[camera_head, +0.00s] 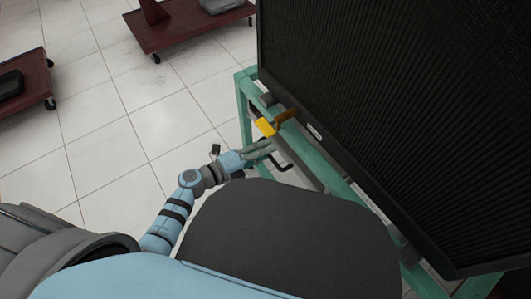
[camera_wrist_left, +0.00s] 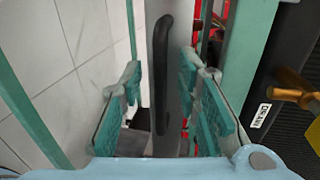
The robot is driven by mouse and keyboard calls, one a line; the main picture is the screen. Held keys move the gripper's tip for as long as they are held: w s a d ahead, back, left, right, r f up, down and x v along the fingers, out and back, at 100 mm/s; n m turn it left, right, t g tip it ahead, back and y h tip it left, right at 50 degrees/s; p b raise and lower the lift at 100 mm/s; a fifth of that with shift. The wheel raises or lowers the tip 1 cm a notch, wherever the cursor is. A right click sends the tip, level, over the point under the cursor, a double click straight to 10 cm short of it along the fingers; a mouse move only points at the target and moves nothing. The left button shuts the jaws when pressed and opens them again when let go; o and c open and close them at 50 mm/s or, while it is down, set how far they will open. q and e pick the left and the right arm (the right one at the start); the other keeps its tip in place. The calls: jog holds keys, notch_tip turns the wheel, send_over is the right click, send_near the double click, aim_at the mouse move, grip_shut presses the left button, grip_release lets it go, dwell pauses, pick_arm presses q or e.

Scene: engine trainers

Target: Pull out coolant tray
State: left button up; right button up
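The coolant tray appears as a grey panel (camera_head: 297,165) low in the green frame under the radiator. A black bar handle (camera_head: 283,164) is on its front. In the left wrist view the handle (camera_wrist_left: 162,75) stands upright in the picture against the grey tray front (camera_wrist_left: 183,25). My left gripper (camera_head: 262,149) is at the handle. Its two teal-padded fingers (camera_wrist_left: 162,90) are spread, one on each side of the handle, with gaps visible. Most of the tray is hidden by the frame and my body. My right gripper is not in view.
The large black radiator (camera_head: 400,110) rises from the green frame (camera_head: 243,105). A brass drain valve with a yellow handle (camera_head: 265,127) sits just above my gripper, beside a drain label (camera_wrist_left: 262,115). Red wheeled carts (camera_head: 185,25) stand farther off.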

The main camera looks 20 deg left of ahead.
pick_arm(q)
jog(key=shift+w+d+f, duration=0.1)
jog(key=shift+w+d, duration=0.2)
jog(key=shift+w, duration=0.1)
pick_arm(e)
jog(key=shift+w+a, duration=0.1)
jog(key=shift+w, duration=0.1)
pick_arm(q)
grip_shut()
